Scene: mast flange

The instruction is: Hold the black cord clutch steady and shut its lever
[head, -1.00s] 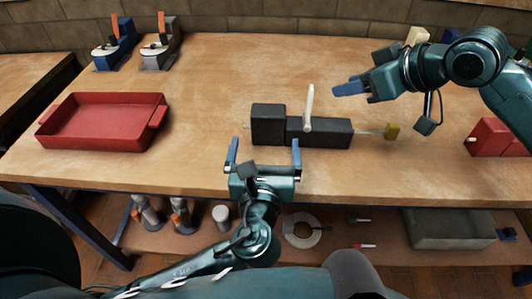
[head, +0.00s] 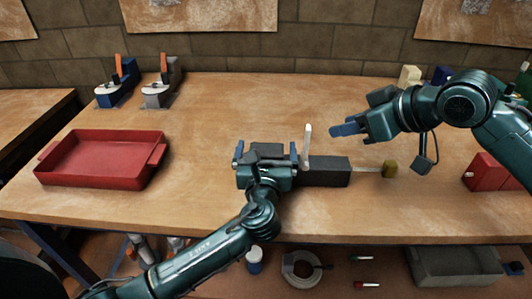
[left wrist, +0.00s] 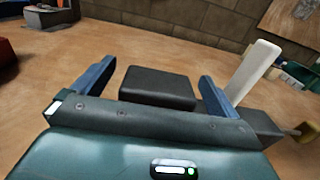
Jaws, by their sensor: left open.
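The black cord clutch (head: 325,171) lies on the wooden bench, with its taller block at the left end. Its pale lever (head: 306,146) stands nearly upright, and also shows at the right in the left wrist view (left wrist: 252,70). My left gripper (head: 266,153) is open at the tall block, which it partly hides in the head view. In the left wrist view the block (left wrist: 158,88) sits between the two blue fingers, with gaps on both sides. My right gripper (head: 346,129) hangs right of the lever, apart from it; its finger opening cannot be made out.
A thin cord runs from the clutch's right end to a yellow tag (head: 389,169). A red tray (head: 100,160) stands at the left and a red block (head: 487,173) at the right. Two clutch-like devices, blue (head: 116,90) and grey (head: 160,92), stand at the back left.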

